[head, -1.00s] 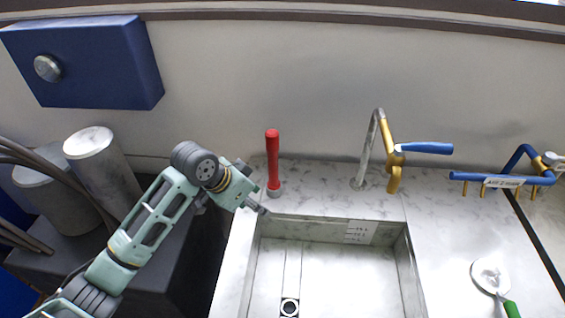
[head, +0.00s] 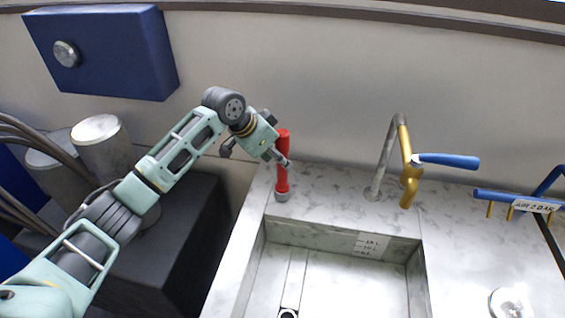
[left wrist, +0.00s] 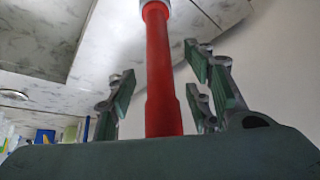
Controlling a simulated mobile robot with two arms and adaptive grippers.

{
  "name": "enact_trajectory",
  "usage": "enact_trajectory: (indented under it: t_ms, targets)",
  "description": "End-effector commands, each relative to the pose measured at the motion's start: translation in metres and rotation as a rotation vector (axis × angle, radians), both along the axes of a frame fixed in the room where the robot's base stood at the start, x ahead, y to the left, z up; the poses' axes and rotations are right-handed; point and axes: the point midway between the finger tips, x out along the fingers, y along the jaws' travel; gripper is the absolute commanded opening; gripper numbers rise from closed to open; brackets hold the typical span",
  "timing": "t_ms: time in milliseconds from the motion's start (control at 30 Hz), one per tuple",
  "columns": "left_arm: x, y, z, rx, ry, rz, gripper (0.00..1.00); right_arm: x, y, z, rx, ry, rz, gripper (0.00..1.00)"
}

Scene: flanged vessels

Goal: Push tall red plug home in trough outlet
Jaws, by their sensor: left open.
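The tall red plug (head: 282,182) stands upright, with its grey foot on the marble counter behind the trough's back left corner. It also shows in the left wrist view (left wrist: 161,80), running up between my fingers. My left gripper (head: 276,156) is open at the plug's upper part, with fingers on both sides of it. In the left wrist view a gap shows between the plug and the fingers. The trough (head: 345,285) is empty where I see it. Its dark round outlet (head: 288,313) is at the bottom edge, partly cut off. My right gripper is out of view.
A faucet with a brass body (head: 410,180) and blue lever stands right of the plug. A blue-handled pipe fitting (head: 520,203) is at the far right. Grey cylinders (head: 100,140) stand at left. A blue box (head: 100,52) hangs on the wall.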

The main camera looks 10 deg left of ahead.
Motion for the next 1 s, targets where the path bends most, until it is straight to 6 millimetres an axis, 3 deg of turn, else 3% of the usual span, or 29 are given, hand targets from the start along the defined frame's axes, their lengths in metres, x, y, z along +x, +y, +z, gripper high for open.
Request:
enact_trajectory:
  t_ms: [200,433,1000]
  targets:
    - [0.009,-0.009,-0.019,0.001,0.002,0.001,0.47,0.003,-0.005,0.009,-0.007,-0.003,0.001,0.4]
    - [0.009,-0.01,-0.021,0.001,-0.001,0.0,0.47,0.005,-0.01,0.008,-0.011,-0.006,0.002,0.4]
    - [0.009,-0.009,-0.021,0.001,-0.001,0.001,0.0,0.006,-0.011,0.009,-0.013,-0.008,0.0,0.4]
